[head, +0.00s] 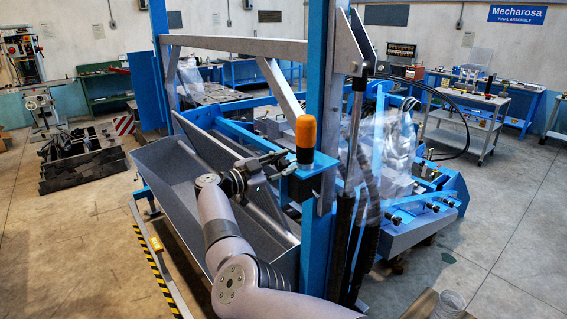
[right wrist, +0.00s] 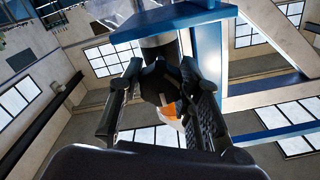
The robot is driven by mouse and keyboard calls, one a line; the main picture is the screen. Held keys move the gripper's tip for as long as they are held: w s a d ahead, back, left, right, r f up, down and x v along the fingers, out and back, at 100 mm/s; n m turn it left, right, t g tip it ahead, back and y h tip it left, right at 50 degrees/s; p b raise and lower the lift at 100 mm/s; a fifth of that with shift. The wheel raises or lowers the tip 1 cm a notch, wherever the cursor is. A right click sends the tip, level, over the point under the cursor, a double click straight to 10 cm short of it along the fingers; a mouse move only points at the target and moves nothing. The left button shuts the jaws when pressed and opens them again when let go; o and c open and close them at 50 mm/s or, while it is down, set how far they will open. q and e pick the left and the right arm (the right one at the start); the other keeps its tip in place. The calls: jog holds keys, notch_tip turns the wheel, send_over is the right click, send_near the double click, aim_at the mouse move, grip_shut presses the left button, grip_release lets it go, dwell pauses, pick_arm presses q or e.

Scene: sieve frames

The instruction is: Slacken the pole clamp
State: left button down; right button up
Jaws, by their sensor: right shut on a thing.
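My right gripper (head: 274,164) reaches in from below to the left side of a small blue bracket (head: 318,172) on the upright blue pole (head: 324,95). In the right wrist view the fingers (right wrist: 163,97) are on either side of a black knob-like part (right wrist: 154,82), probably the pole clamp's handle, and are shut on it. A grey cylinder (right wrist: 160,47) is behind that part. An orange-topped unit (head: 305,135) stands upright on the bracket; an orange patch (right wrist: 170,111) also shows between the fingers. The clamp's far side is hidden. My left gripper is not in view.
Black hoses (head: 345,225) and a blue frame with clear plastic wrap (head: 385,150) are to the right. A yellow-black striped edge (head: 158,268) runs along the floor.

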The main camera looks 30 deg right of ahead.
jog(key=shift+a+f, duration=0.1)
jog(key=shift+f, duration=0.1)
jog(key=o, duration=0.8)
jog(key=shift+c, duration=0.2)
jog(key=o, duration=0.4)
jog(key=shift+w+r, duration=0.1)
jog(key=a, duration=0.7)
jog(key=shift+s+a, duration=0.25)
jog(key=shift+s, duration=0.1)
